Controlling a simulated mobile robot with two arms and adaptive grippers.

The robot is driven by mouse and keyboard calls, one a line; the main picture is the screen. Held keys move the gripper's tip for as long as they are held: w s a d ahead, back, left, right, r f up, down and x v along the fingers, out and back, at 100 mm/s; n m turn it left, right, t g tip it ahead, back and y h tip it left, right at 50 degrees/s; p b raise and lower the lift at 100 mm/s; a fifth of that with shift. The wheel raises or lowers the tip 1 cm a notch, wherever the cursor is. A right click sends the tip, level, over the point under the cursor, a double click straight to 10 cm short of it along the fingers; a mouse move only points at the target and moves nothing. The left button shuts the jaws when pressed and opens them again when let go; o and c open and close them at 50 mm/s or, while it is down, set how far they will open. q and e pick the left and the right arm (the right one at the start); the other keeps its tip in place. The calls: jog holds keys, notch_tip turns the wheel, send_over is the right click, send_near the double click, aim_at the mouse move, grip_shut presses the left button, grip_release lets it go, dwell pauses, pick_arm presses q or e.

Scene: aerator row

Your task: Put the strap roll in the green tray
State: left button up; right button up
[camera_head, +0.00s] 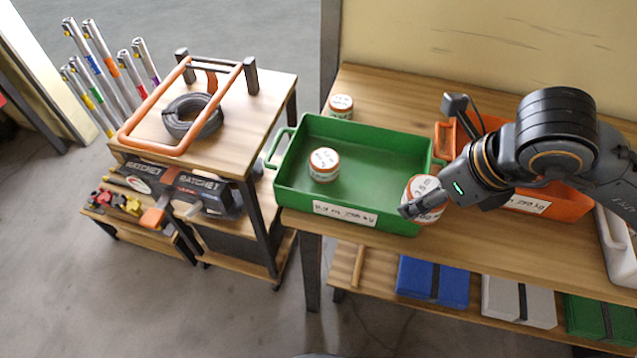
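The green tray (290,196) stands on the wooden bench, its label on the front wall. One round roll (323,164) with a white lettered top and orange bands lies inside it, left of the middle. My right gripper (423,203) comes in from the right and is shut on a similar roll (426,186). This roll looks larger than the others and seems raised, in front of the tray's right front corner. One dark finger crosses its front; the other finger is hidden. A third such roll (341,106) stands behind the tray. My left gripper is not in view.
An orange tray (572,204) stands right of the green one, partly hidden by my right arm. A cart (252,120) at left carries a black coil (192,117) and an orange-handled frame. Blue, grey and green packs lie on the shelf below.

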jog(key=shift+a, duration=0.25)
jog(key=w+f+p, duration=0.1)
jog(key=w+f, duration=0.2)
jog(key=w, duration=0.1)
jog(key=w+f+p, duration=0.2)
jog(key=w, duration=0.2)
jog(key=w+a+f+p, duration=0.1)
jog(key=w+f, duration=0.2)
jog(key=w, duration=0.1)
jog(key=shift+w+f+p, duration=0.3)
jog(key=shift+w, duration=0.05)
jog(key=shift+w+f, duration=0.4)
jog(key=shift+f, duration=0.15)
notch_tip(320, 180, down, 3)
jog(key=shift+w+r+p, duration=0.1)
jog(key=shift+w+p, duration=0.05)
jog(key=shift+p, duration=0.95)
jog(key=shift+f, duration=0.3)
jog(key=shift+f, duration=0.1)
